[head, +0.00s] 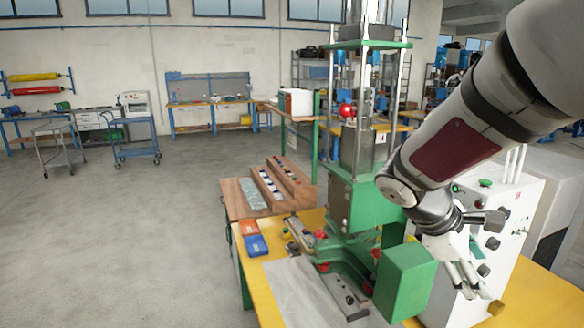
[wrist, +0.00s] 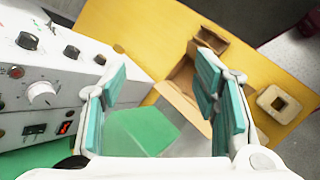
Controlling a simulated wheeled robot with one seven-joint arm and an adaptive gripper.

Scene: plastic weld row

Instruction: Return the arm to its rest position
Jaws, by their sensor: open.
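My arm reaches in from the upper right of the head view. My gripper (head: 468,275) hangs pointing down beside the white control box, to the right of the green press. In the wrist view my gripper (wrist: 162,85) is open, its teal-padded fingers wide apart with nothing between them. Beyond the fingers are the yellow table (wrist: 130,30) and a green block-like surface (wrist: 142,130).
The green press (head: 352,205) stands close left of my arm, with a green box (head: 405,280) in front. The white control box (head: 505,235) is close by; its knobs show in the wrist view. A brown open tray (wrist: 178,92) and a tan holed block (wrist: 278,103) lie on the table.

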